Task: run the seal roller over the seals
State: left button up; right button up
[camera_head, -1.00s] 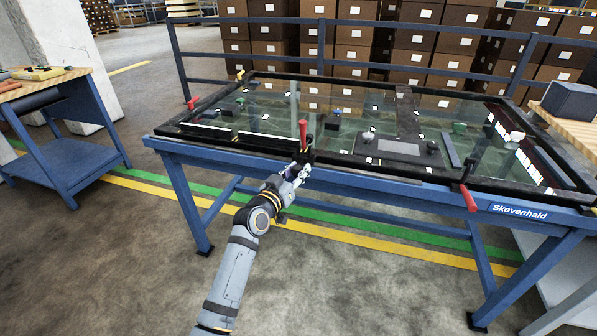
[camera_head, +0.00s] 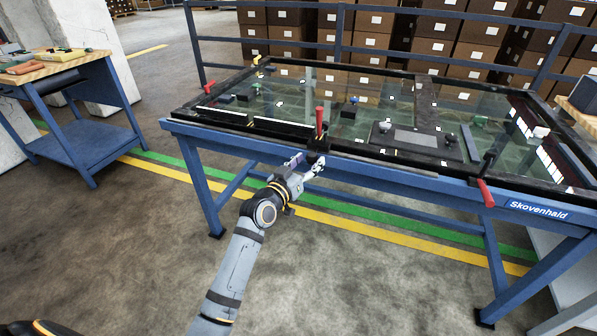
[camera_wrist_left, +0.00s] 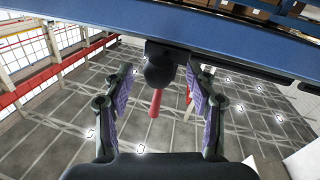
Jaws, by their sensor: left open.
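A framed glass panel (camera_head: 365,122) with black edge strips lies on a blue trolley table (camera_head: 420,178). Which strips are the seals I cannot tell, and I cannot pick out the seal roller for certain. My left gripper (camera_head: 312,166) is at the table's near edge, just below a red-handled clamp (camera_head: 320,122). In the left wrist view the gripper (camera_wrist_left: 158,98) is open. A black rounded part (camera_wrist_left: 160,68) and a red handle (camera_wrist_left: 155,103) show between its fingers; I cannot tell whether they touch. My right gripper is not in view.
A side bench (camera_head: 75,72) with several hand tools on top stands at left. A second red handle (camera_head: 486,193) sticks out at the table's near edge. Stacked cartons (camera_head: 440,50) stand behind a blue rail. The floor in front is clear.

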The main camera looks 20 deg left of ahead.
pick_arm(q)
jog(key=v, duration=0.9)
jog(key=shift+s, duration=0.3)
jog(key=shift+a, duration=0.1)
